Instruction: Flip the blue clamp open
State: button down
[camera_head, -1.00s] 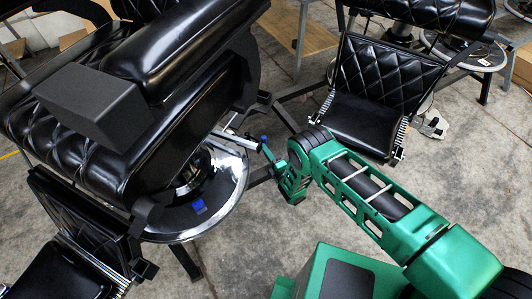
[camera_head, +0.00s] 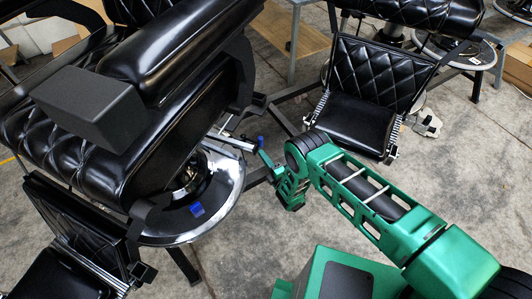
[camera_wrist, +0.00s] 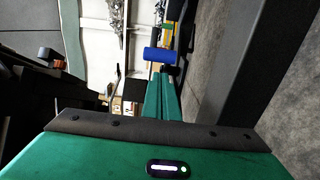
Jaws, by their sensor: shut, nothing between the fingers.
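A blue cylindrical piece (camera_wrist: 160,54), which looks like the blue clamp's handle, lies crosswise just beyond my fingertips in the wrist view. In the head view it is a small blue spot (camera_head: 261,142) beside the end of a chrome bar under the large barber chair. My gripper (camera_wrist: 163,74) is shut and empty, its green fingers pointing at the blue piece. It also shows in the head view (camera_head: 265,156), low beside the chair. I cannot tell whether the fingertips touch the blue piece. The clamp's position is too small to make out.
The large black chair (camera_head: 170,110) stands left of my arm, above a chrome round base (camera_head: 222,208) with a blue patch (camera_head: 197,209). The diamond-quilted footrest (camera_head: 380,75) is behind my arm. Dark frame bars run near my gripper. Concrete floor (camera_head: 230,260) is open in front.

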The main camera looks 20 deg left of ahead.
jog(key=v, duration=1)
jog(key=shift+w+d, duration=0.15)
jog(key=shift+w, duration=0.1)
jog(key=w, duration=0.1)
jog(key=w+r, duration=0.1)
jog(key=w+a+g, duration=0.1)
jog(key=shift+r+n+y, duration=0.3)
jog(key=shift+n+y, duration=0.1)
jog(key=shift+a, duration=0.2)
jog(key=x, duration=0.9)
jog(key=shift+w+a, duration=0.2)
jog(key=shift+a, duration=0.2)
